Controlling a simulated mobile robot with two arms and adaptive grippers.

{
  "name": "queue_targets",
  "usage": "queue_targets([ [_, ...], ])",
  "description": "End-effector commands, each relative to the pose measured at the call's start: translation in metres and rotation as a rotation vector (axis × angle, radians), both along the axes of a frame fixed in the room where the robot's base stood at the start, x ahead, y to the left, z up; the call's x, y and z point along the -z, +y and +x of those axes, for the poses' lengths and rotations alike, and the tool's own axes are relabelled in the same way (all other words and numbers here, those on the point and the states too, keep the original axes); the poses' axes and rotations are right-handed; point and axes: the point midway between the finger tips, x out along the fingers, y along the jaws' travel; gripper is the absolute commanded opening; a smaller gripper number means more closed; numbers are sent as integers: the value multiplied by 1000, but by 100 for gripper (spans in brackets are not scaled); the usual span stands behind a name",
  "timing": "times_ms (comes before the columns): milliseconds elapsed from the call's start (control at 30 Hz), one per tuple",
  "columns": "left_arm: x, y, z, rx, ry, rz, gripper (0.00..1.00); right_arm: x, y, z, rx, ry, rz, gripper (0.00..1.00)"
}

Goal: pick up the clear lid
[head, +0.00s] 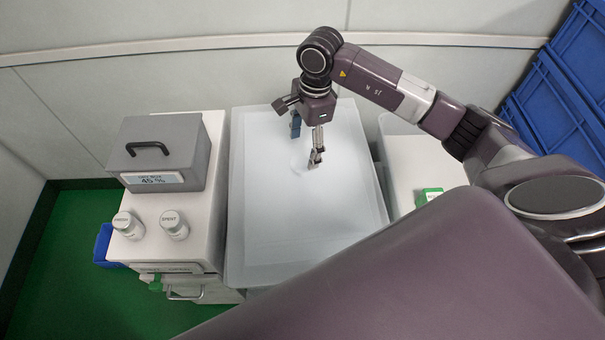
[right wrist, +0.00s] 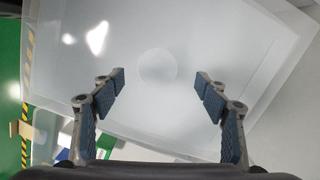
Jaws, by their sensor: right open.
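The clear lid (head: 270,245) appears as a large, frosted, see-through rectangular panel in the middle of the head view. A faint round shape (head: 302,163) shows on it; I cannot tell if this is a knob or a recess. The lid (right wrist: 190,105) also fills most of the right wrist view, with the round shape (right wrist: 157,66) near its centre. My right gripper (head: 306,148) is open over the round shape, with nothing between its fingers (right wrist: 160,86). Its height above the lid is hard to judge. My left gripper is not in view.
Left of the lid, a cabinet (head: 213,135) bears a grey box (head: 180,150) with a black handle and two white-capped jars (head: 127,224) (head: 174,225). A white surface with a green box (head: 428,196) is at the right. Blue crates (head: 560,100) stand far right.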

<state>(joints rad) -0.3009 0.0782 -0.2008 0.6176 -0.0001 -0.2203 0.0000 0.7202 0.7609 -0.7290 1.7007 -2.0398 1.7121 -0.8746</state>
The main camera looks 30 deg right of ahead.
Motion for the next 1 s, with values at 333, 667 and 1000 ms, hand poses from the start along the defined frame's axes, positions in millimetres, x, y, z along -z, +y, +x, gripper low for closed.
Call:
queue_targets([
  [333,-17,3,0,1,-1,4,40,43,3,-3,0,6,2,68],
  [667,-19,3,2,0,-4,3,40,68,5,-1,-2,0,1,68],
  [1000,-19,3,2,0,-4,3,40,67,5,-1,-2,0,1,43],
])
